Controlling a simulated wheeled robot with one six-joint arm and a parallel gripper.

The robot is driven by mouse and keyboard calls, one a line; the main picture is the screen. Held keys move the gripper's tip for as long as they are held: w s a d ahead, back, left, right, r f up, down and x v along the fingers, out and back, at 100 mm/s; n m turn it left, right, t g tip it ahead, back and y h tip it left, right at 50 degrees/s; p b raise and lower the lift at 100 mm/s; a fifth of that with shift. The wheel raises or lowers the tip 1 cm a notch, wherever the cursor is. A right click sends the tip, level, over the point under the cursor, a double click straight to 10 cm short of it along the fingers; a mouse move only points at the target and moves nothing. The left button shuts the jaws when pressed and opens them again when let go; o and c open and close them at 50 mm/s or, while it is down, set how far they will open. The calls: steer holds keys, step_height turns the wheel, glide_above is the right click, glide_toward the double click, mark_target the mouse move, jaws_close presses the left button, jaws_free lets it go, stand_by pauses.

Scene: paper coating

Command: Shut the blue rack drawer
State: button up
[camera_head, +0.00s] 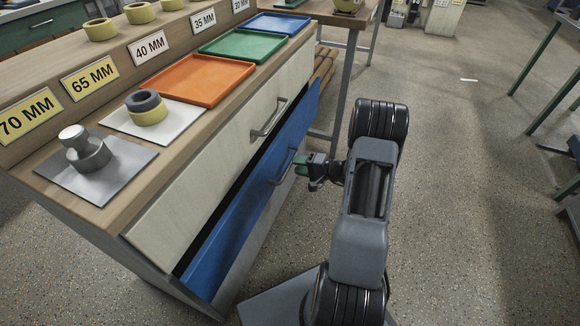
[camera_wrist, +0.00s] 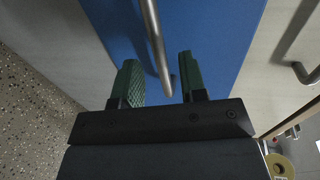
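The blue drawer (camera_head: 245,215) is the lower drawer of the rack and stands partly out, with a dark gap above its front edge. Its blue front also fills the middle of the wrist view (camera_wrist: 220,35). Its metal bar handle (camera_head: 284,170) shows in the wrist view too (camera_wrist: 154,40). My gripper (camera_head: 304,168) is at the handle. In the wrist view its green fingers (camera_wrist: 160,78) are apart, with the handle's end between them and clear space on both sides. Whether a finger touches the drawer front cannot be told.
The beige drawer (camera_head: 215,170) above, with its own handle (camera_head: 268,118), looks shut. On the rack top lie orange (camera_head: 200,80), green (camera_head: 243,45) and blue (camera_head: 278,24) trays, and metal and ring parts. A workbench (camera_head: 335,15) stands behind.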

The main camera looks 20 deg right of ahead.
steer(key=shift+b+x, duration=0.3)
steer(key=shift+x, duration=1.5)
steer(key=shift+c, duration=0.5)
jaws_close()
